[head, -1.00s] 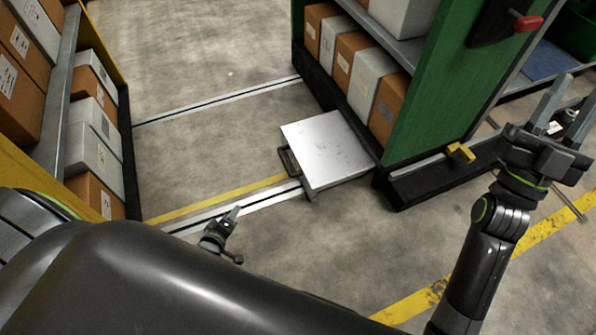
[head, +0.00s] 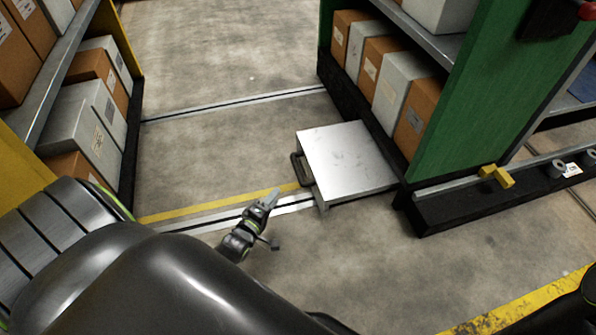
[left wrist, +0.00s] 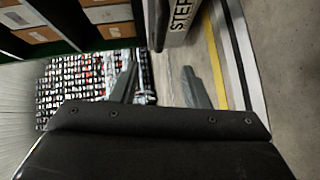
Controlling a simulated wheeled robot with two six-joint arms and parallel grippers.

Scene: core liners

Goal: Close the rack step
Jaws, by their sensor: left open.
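The rack step (head: 345,160) is a flat silver plate standing out from the foot of the green rack. A black handle (head: 298,168) is on its left edge. In the left wrist view, the step's front (left wrist: 180,22) shows at the top with lettering reading "STEP", and a dark bar beside it looks like the handle. My left gripper (head: 270,198) is low over the floor rail, just left of and nearer than the handle, and apart from it. In the left wrist view my left gripper (left wrist: 160,85) has its fingers spread with nothing held between them. My right gripper is out of view.
The green rack (head: 450,120) with boxes stands at right, with a yellow latch-like part (head: 496,176) on its base. Another rack with boxes (head: 90,115) stands at left. The floor aisle (head: 220,60) between them is clear, crossed by rails.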

